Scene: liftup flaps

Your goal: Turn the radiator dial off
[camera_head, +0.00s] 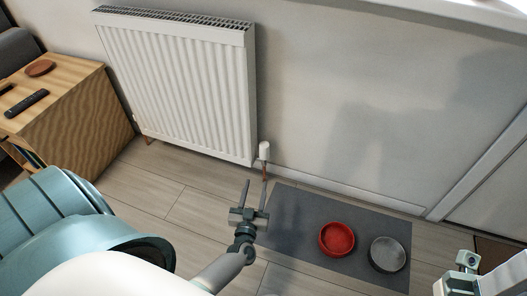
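The white radiator (180,85) hangs on the wall left of centre. Its dial (264,150) is a small white knob on a copper-coloured pipe at the radiator's lower right corner. My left gripper (254,187) is below the dial in the picture, with its two fingers apart and pointing up toward it. Nothing shows between the fingers, and they appear apart from the dial. The dial's markings are too small to read. My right arm shows at the lower right edge (468,272); its fingers cannot be made out clearly.
A dark mat (290,215) on the wood floor holds a red bowl (337,239) and a grey bowl (388,254). A wooden cabinet (75,120) with a remote (27,103) and a brown dish (40,68) stands at the left. A white door frame (480,170) is at the right.

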